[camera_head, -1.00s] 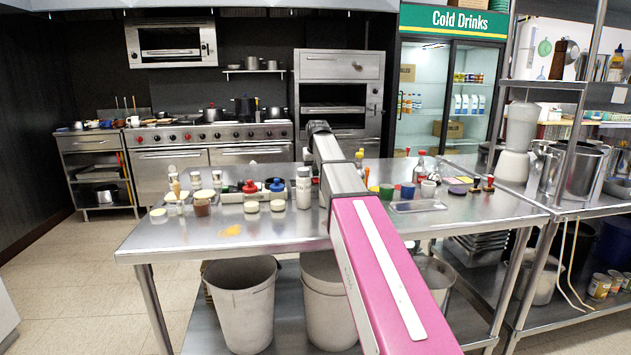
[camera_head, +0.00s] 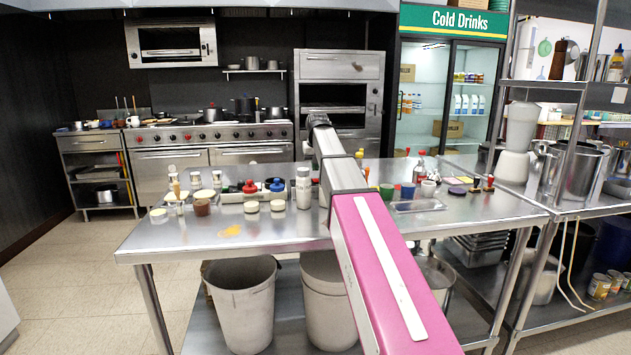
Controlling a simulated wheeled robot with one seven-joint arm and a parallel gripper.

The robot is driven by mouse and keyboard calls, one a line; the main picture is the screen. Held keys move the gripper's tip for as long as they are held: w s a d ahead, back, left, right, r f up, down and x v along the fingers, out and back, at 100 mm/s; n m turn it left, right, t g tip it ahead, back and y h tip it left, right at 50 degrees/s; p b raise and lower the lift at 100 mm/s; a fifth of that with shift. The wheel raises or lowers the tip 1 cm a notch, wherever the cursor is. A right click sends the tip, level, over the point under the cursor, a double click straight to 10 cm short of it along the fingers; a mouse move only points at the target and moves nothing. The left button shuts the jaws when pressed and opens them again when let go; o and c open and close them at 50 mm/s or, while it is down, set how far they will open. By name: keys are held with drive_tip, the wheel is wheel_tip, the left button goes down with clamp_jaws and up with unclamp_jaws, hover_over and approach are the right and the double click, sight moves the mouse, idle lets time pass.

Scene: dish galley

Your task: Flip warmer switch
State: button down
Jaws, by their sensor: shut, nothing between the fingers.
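No part is clearly readable as the warmer switch. A tall steel oven-like cabinet (camera_head: 340,68) stands at the back, left of the drinks fridge, with a small dark knob or switch (camera_head: 358,67) on its upper front. A steel wall unit (camera_head: 171,53) hangs above the range at the back left. I cannot tell which of these is the warmer. My arm, pink near me and grey with a black joint farther out, reaches forward over the table and covers part of the cabinet's lower front. My gripper's fingers do not show.
A steel table (camera_head: 265,240) crosses the middle, with jars, bottles and small tubs on it. Bins (camera_head: 241,300) stand below it. A range (camera_head: 215,135) is at the back left. Steel shelving (camera_head: 545,85) is at the right. The left floor is clear.

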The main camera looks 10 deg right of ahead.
drive_tip(key=shift+r, duration=2.1)
